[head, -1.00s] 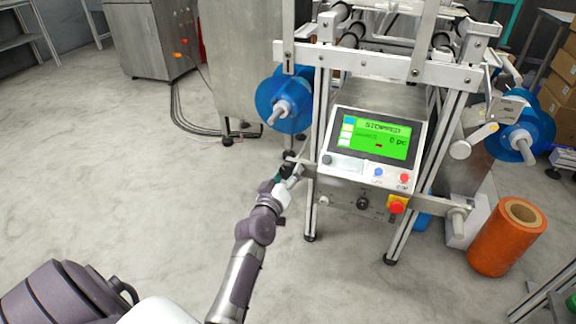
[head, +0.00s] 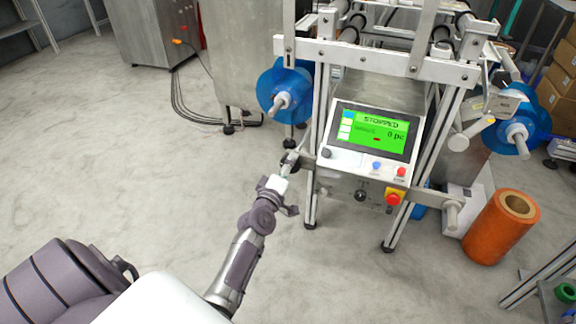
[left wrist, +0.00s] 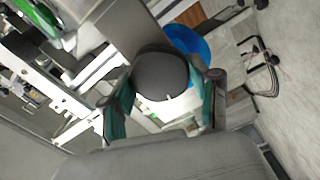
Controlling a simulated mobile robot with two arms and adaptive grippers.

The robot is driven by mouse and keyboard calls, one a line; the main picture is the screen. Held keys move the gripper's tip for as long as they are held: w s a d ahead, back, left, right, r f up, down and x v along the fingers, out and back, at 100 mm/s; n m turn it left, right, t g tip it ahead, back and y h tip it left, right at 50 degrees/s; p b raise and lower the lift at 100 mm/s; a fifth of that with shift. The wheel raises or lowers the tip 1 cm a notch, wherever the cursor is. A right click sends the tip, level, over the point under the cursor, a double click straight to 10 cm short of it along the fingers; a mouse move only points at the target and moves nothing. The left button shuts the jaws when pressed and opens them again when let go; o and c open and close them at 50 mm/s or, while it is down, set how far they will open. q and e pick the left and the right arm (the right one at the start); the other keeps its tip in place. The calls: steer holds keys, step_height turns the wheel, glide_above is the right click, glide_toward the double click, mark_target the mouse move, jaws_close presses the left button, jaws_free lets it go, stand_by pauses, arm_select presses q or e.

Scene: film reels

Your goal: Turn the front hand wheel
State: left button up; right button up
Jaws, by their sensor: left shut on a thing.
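In the left wrist view the wheel (left wrist: 160,74) is a dark grey rounded disc between the two teal-padded fingers of my left gripper (left wrist: 166,108). The fingers are shut on it from both sides. My right gripper is not in view.
The control panel (head: 368,140) shows a green screen reading STOPPED, with a red emergency button (head: 394,198) below it. A blue reel (head: 285,92) hangs just above the wheel. An orange roll (head: 499,228) stands at right. The floor left of the machine is clear.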

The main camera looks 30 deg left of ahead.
arm_select(q)
steer(key=shift+a, duration=0.1)
stand_by(0.3)
steer(key=o, duration=1.2)
steer(key=shift+c, duration=0.2)
steer(key=v, duration=1.2)
